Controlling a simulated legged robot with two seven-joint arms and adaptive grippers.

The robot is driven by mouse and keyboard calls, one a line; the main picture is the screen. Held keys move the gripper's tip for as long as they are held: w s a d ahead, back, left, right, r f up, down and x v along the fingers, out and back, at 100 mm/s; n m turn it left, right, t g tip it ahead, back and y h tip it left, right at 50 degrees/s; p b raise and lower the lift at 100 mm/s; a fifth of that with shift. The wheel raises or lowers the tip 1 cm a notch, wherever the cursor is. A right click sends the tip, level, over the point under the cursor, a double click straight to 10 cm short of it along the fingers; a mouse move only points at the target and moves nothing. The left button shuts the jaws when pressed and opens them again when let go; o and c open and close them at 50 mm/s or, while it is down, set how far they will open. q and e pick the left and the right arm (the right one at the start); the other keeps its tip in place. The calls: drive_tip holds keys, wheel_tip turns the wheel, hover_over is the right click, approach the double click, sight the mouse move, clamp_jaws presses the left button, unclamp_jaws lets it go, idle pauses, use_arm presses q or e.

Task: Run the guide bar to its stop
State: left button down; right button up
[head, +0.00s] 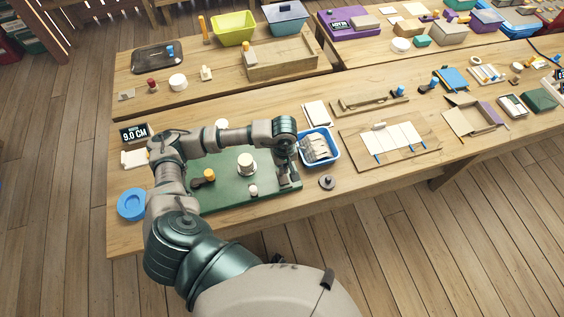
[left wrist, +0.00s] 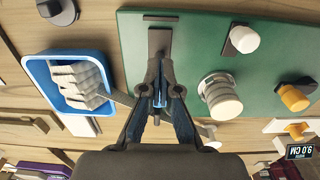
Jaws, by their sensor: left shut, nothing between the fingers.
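A green board (head: 215,198) lies on the near table and carries several knobs. A dark grey bar (left wrist: 159,42), perhaps the guide bar, lies along one end of the board. My left gripper (head: 287,184) is over that end; in the left wrist view its fingertips (left wrist: 158,96) are together by the bar, with nothing between them. I cannot tell whether they touch the bar. A stepped cream knob (head: 247,163), an orange knob (head: 209,175) and a small white knob (head: 253,190) stand on the board. My arm hides part of the board. My right gripper is not in view.
A blue tray (head: 333,157) with pale pieces sits close to the right of my gripper. A dark round knob (head: 327,182) lies near the table's front edge. A display (head: 135,133) reads 9.0 CM. A blue ring (head: 131,205) lies at the left.

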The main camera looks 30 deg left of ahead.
use_arm(q)
drive_tip(key=shift+w+a+b, duration=0.7)
drive_tip(key=shift+w+a, duration=0.3)
drive_tip(key=shift+a, duration=0.2)
drive_tip(key=shift+s+d, duration=0.5)
drive_tip(key=shift+d, duration=0.15)
drive_tip(key=shift+r+p, duration=1.6)
drive_tip(key=shift+r, duration=1.95)
drive_tip(key=shift+f, duration=0.1)
